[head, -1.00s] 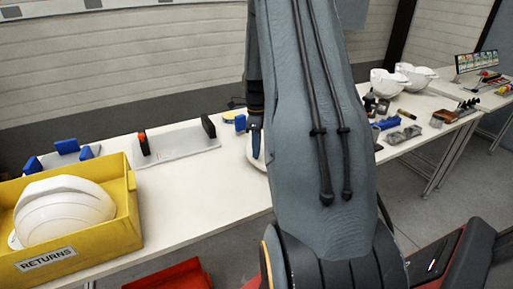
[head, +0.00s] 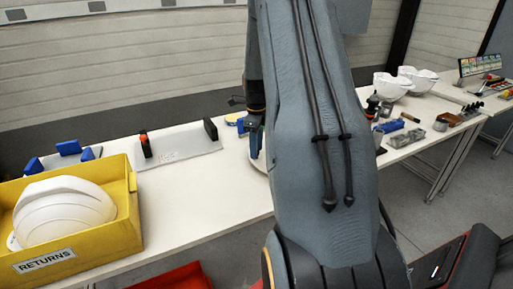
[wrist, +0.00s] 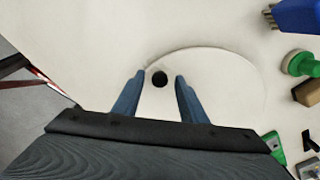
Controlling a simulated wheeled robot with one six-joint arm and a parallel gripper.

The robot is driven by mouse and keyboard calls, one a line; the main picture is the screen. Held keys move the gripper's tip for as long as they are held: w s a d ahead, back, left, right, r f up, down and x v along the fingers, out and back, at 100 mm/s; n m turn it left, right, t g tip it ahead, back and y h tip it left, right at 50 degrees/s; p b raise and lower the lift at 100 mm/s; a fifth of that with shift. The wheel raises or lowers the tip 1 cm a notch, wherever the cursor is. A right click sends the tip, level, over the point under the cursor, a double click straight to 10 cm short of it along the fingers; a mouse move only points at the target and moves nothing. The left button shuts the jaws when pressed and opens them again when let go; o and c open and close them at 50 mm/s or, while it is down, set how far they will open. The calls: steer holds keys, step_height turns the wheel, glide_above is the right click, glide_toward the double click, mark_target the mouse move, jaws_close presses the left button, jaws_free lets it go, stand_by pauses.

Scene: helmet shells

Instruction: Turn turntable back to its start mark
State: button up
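The turntable (wrist: 225,85) is a pale round disc on the white table in the wrist view, its rim a faint arc. A small black knob (wrist: 159,79) stands on it near the rim's left side. My gripper (wrist: 160,75) is open, one blue finger on each side of the knob, with a gap to each; I cannot tell the height between them. In the head view my gripper (head: 254,142) is over the turntable's left edge (head: 256,162), and my arm hides most of the disc. I cannot make out a start mark.
A yellow RETURNS bin (head: 120,238) holding a white helmet (head: 62,212) stands at the left. A grey plate with uprights (head: 180,145) lies behind. In the wrist view, a blue tool (wrist: 298,15) and green-capped item (wrist: 298,63) lie right of the disc.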

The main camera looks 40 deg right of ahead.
steer(key=shift+r+b, duration=0.9)
steer(key=shift+r, duration=3)
steer(key=s+a+n, duration=0.4)
steer(key=a+n, duration=0.9)
steer(key=a, duration=0.5)
steer(key=s+a+f+n, duration=0.3)
steer(key=s+a+n, duration=1)
steer(key=n, duration=0.3)
steer(key=shift+s+a+n+t, duration=0.3)
steer(key=shift+s+a+t, duration=0.1)
steer(key=shift+a, duration=0.35)
